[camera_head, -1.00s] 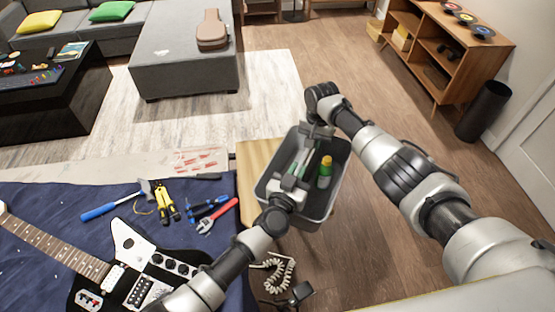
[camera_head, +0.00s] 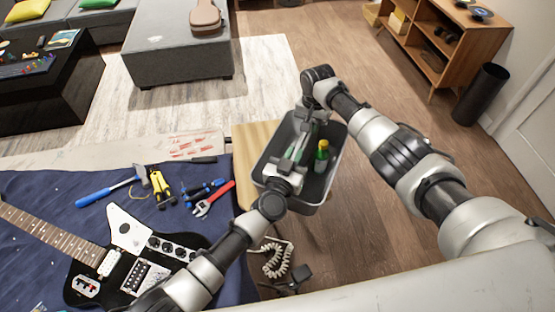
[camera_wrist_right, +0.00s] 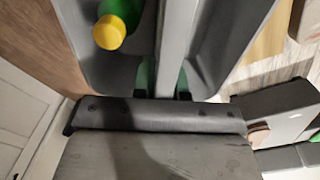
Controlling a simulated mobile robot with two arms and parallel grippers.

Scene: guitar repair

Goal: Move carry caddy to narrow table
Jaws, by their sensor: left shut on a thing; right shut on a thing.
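The carry caddy (camera_head: 331,176) is a grey open tub with a long central handle bar. It overlaps the right side of a light wooden tabletop (camera_head: 253,140) in the head view; I cannot tell whether it touches it. My left gripper (camera_head: 285,170) is shut on the near end of the handle. My right gripper (camera_head: 311,112) is shut at the far end, partly hidden by its own wrist. In the right wrist view the handle bar (camera_wrist_right: 178,45) runs up from the right gripper (camera_wrist_right: 163,95). A green bottle with a yellow cap (camera_head: 321,156) stands inside the caddy.
A blue-covered workbench (camera_head: 60,195) at left holds a black-and-white electric guitar (camera_head: 125,245), a hammer (camera_head: 110,191), pliers and a red wrench. A coiled cable (camera_head: 277,259) lies below the caddy. A wooden shelf (camera_head: 480,45) and black bin (camera_head: 481,95) stand at right. Wood floor between is clear.

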